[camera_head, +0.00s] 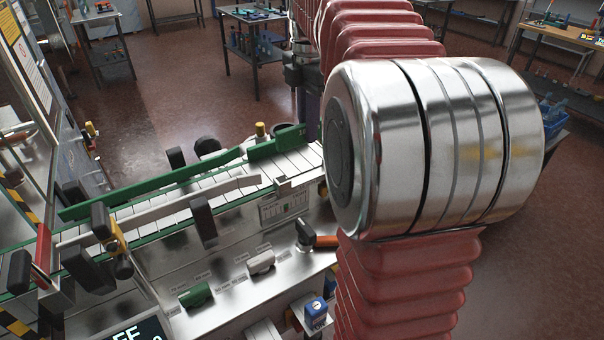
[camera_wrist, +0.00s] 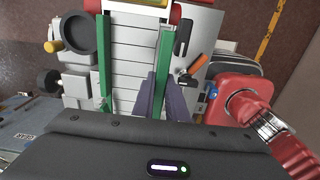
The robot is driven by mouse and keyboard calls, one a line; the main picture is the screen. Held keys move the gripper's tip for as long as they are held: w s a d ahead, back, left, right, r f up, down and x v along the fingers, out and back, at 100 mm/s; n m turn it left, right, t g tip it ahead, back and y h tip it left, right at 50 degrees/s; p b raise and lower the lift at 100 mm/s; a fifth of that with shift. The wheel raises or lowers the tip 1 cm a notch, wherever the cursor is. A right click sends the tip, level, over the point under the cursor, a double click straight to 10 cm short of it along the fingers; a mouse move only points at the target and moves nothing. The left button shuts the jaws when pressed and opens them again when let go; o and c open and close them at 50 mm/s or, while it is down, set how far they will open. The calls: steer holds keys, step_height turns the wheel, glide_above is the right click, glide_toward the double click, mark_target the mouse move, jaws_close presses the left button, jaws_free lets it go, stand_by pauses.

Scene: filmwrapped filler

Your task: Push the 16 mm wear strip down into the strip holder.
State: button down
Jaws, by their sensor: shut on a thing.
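In the wrist view my gripper (camera_wrist: 162,82) has its two purple-grey fingers closed on the long green wear strip (camera_wrist: 164,55), along the right side of the conveyor. The head view shows part of my gripper (camera_head: 312,115) beside my arm, which hides the rest. A short green length (camera_head: 275,144) shows left of it there; I cannot tell if it is the held strip. A pale grey guide rail (camera_head: 180,205), apparently the strip holder, runs along the conveyor's near side. How the strip meets the holder is hidden.
The slatted conveyor (camera_wrist: 130,68) has another green rail (camera_wrist: 103,62) on its far side. Black knobs stand along both sides. Workbenches stand far behind.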

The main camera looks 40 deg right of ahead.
glide_above(307, 176)
steer(key=shift+f, duration=3.15)
steer(key=shift+f, duration=1.85)
steer(key=c, duration=1.8)
jaws_free()
steer(key=shift+f, duration=0.1)
steer(key=shift+o, duration=0.2)
